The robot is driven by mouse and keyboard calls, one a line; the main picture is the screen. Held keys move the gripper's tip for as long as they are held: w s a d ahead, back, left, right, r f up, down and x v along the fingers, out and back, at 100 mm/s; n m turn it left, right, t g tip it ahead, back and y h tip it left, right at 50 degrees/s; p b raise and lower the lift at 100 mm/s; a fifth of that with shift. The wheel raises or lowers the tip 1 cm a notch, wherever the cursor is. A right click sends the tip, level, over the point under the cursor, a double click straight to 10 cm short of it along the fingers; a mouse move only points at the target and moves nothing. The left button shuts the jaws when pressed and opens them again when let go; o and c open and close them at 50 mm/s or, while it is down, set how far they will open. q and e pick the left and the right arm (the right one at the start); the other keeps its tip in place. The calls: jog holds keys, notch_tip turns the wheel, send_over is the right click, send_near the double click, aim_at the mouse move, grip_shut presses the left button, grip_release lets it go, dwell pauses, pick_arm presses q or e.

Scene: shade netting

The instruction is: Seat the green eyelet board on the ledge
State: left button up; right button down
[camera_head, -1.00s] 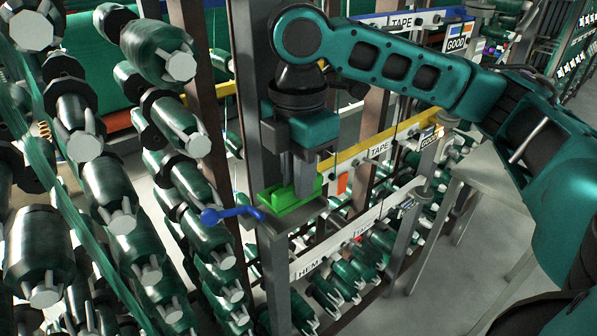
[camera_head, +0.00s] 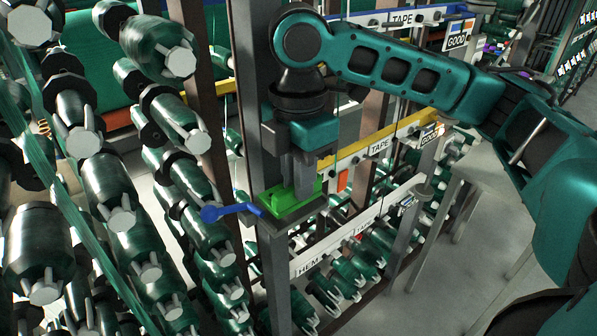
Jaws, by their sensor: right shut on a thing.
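The green eyelet board (camera_head: 283,205) is at the grey ledge (camera_head: 283,229) on the upright post, left of the picture's middle. My right gripper (camera_head: 303,188) points down and is shut on the board, hiding part of it. The board lies level over the ledge. I cannot tell whether it rests flat on it or hovers slightly above. My left gripper is not in view.
A blue lever (camera_head: 226,212) sticks out left of the ledge. Racks of green bobbins (camera_head: 118,178) fill the left side. Clear floor shows at right.

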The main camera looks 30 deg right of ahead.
jog(key=shift+f, duration=0.7)
jog(key=c, duration=1)
grip_release()
jog(key=shift+r, duration=0.45)
notch_tip(320, 180, up, 12)
